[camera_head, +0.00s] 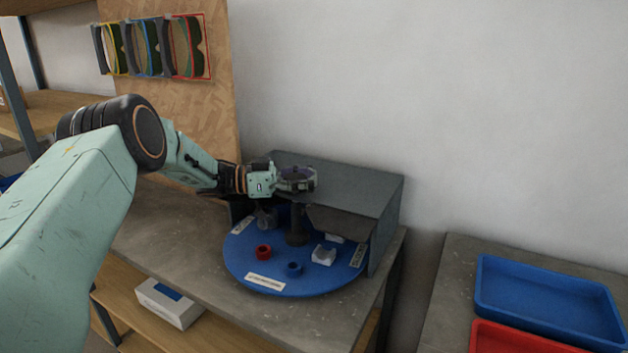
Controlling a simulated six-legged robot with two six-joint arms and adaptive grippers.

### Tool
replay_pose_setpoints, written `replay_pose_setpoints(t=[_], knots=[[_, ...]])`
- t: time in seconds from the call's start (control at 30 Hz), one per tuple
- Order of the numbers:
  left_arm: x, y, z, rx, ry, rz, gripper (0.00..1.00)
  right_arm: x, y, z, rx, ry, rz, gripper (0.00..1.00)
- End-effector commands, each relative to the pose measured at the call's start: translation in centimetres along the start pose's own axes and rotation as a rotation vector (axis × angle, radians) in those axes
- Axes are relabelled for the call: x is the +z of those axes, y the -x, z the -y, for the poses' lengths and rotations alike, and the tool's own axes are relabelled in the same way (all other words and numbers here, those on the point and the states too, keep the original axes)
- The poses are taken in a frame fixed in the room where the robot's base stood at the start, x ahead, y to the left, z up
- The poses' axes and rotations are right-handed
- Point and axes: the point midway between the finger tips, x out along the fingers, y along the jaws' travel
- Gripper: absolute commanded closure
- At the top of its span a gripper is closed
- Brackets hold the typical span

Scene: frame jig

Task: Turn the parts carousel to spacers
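The parts carousel is a round blue turntable (300,278) on the grey bench, with a dark central post (297,232). White labels sit along its rim: one at the front (265,282), one at the right (358,256), one at the left (242,225). Their text is too small to read. On the disc are a red ring (263,252), a small blue ring (294,268) and a pale grey block (323,255). My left gripper (266,218) is over the disc's back left part; its fingers are small and dark, and their opening is unclear. My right gripper is not in view.
A grey housing (365,195) covers the back of the turntable, hiding parts there. A blue tray (550,298) and a red tray (510,340) lie on the right bench. A white box (168,303) is on the lower shelf. Goggles (150,48) hang on the board behind.

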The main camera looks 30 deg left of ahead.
Motion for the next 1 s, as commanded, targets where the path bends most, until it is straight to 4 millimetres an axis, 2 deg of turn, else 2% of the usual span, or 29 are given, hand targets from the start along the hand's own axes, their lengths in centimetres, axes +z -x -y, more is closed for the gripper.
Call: replay_pose_setpoints(t=[0.03,0.17,0.43,0.57,0.67,1.0], knots=[[0.1,-0.1,0.0,0.002,0.001,0.001,0.57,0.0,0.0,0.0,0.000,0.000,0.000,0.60],[0.1,-0.1,-0.1,0.003,0.001,0.002,0.46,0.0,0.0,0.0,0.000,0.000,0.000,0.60],[0.2,-0.2,-0.1,0.004,0.002,0.003,0.46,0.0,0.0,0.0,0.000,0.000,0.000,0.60],[0.2,0.6,-0.1,0.001,0.002,0.002,0.46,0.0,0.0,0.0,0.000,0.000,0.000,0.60],[0.1,2.0,0.0,0.000,0.002,0.002,0.46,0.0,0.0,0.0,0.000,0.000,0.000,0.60],[0.2,8.9,0.0,0.000,0.001,0.003,0.46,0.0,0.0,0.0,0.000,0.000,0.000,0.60]])
